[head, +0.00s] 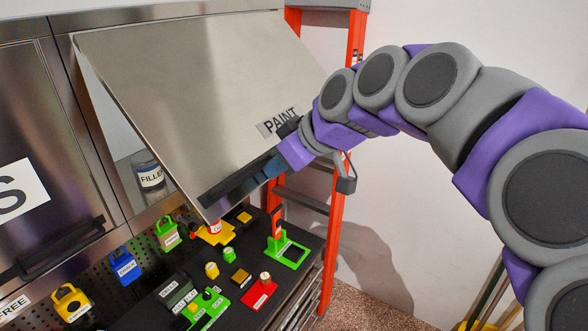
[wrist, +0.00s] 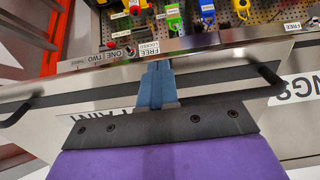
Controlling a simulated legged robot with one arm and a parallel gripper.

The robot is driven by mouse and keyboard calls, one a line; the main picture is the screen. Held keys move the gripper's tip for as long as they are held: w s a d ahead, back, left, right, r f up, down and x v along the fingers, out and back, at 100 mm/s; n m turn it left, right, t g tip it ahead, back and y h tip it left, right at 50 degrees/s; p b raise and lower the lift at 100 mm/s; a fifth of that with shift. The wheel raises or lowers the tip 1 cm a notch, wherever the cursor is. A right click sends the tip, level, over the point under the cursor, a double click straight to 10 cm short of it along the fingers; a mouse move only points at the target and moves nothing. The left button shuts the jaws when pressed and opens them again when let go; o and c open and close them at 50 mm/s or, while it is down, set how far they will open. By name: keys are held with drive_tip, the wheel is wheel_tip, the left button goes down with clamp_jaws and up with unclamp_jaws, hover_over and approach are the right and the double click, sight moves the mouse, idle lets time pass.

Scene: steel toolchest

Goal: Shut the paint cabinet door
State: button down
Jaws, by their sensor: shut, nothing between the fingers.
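The paint cabinet door (head: 190,75) is a brushed steel panel, hinged along its top and swung up and outward, so it stands open at a slant. Its PAINT label (head: 281,121) is near the lower right corner. A dark bar handle (head: 222,190) runs along its lower edge, and the handle also shows in the wrist view (wrist: 225,93). My gripper (head: 268,164) is at the handle near the door's lower edge. In the wrist view its blue fingers (wrist: 156,84) are together and empty, overlapping the bar; contact is unclear.
Inside the opening stands a FILLER can (head: 150,176). A neighbouring cabinet door (head: 35,110) is shut at left. An orange ladder (head: 352,45) stands behind my arm.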

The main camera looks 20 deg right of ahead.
drive_tip(key=w+a+f+t+y+b, duration=0.4)
drive_tip(key=w+a+f+t+b, duration=0.1)
drive_tip(key=w+a+f+b, duration=0.8)
drive_tip(key=shift+w+a+f+b, duration=0.15)
drive_tip(key=shift+w+a+b, duration=0.45)
drive_tip(key=shift+w, duration=1.3)
drive_tip(key=shift+d, duration=0.2)
drive_tip(key=f+b+v, duration=0.1)
drive_tip(key=f+v, duration=0.1)
drive_tip(key=v, duration=1)
drive_tip(key=shift+s+d, duration=0.15)
drive_tip(key=shift+s, duration=0.55)
